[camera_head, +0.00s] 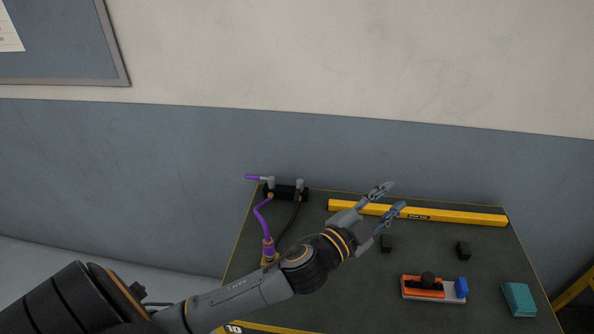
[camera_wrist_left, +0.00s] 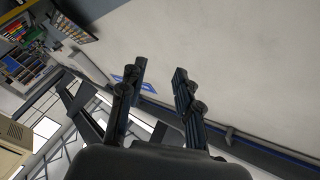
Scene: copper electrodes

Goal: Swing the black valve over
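A black valve block (camera_head: 287,193) with two grey fittings stands at the back left corner of the table. A purple lever (camera_head: 255,177) points left from the left fitting; a black hose runs down from the right one. The individual valve handles are too small to tell apart. My left gripper (camera_head: 391,197) is open and empty, above the back of the table, clearly right of the valve block and apart from it. In the left wrist view my two fingers (camera_wrist_left: 160,80) are spread with nothing between them; the valve is not in that view. My right gripper is not in view.
A purple torch (camera_head: 268,248) with its hose stands in front of the valve block. A yellow level (camera_head: 460,216) lies along the back edge. Small black blocks (camera_head: 463,250), an orange-and-grey tool (camera_head: 424,288) and a teal block (camera_head: 518,299) lie on the table. A wall stands behind.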

